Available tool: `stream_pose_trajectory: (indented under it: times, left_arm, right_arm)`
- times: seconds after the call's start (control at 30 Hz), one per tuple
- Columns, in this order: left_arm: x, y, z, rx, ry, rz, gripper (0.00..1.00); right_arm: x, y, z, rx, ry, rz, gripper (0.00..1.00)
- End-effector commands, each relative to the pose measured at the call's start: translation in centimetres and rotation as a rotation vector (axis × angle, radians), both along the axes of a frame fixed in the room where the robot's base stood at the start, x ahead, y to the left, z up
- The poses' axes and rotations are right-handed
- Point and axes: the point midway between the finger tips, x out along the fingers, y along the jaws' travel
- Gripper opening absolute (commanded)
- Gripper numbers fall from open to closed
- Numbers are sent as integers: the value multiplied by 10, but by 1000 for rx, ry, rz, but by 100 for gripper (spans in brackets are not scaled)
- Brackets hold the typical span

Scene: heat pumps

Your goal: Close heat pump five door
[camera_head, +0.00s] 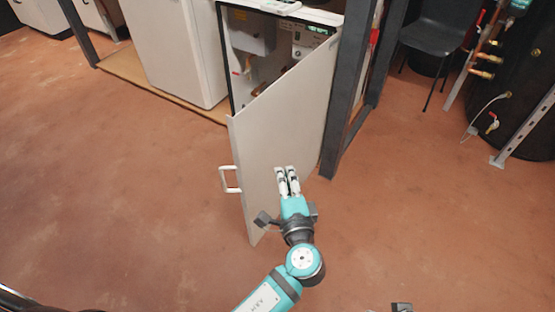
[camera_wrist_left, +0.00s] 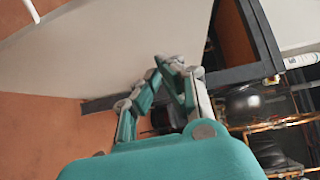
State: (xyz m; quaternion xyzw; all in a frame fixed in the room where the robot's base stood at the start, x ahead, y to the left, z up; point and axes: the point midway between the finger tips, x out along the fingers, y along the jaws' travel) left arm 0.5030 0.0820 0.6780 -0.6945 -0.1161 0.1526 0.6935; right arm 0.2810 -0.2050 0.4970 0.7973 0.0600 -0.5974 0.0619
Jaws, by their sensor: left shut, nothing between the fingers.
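The heat pump door (camera_head: 285,125) is a light grey panel standing wide open, hinged on its right edge by the dark post. Its white handle (camera_head: 230,179) is on the left edge. The open heat pump cabinet (camera_head: 268,55) shows its inside behind the door. My left gripper (camera_head: 287,170) is shut and empty in front of the door's lower outer face; I cannot tell if it touches. In the left wrist view the shut fingers (camera_wrist_left: 170,65) point toward the door panel (camera_wrist_left: 110,45). My right gripper is not clearly in view; only a small dark part shows at the bottom edge.
A dark metal post (camera_head: 347,90) stands right of the door. A white closed cabinet (camera_head: 172,50) is to the left. A black chair (camera_head: 435,38), copper pipes and a dark tank (camera_head: 520,110) are at right. The reddish floor (camera_head: 110,190) is clear at left and front.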

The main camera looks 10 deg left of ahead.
Motion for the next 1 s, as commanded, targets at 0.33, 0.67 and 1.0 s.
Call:
stream_pose_trajectory:
  times: [0.33,0.67,1.0]
  left_arm:
    - [23,14,23,18,-58,27,0]
    - [88,42,21,18,-55,26,0]
    - [103,77,21,17,-53,26,0]
  right_arm:
    - [-2,0,13,1,-8,-1,52]
    - [-5,-1,25,1,-16,-2,52]
    - [-4,-1,24,0,-14,-2,52]
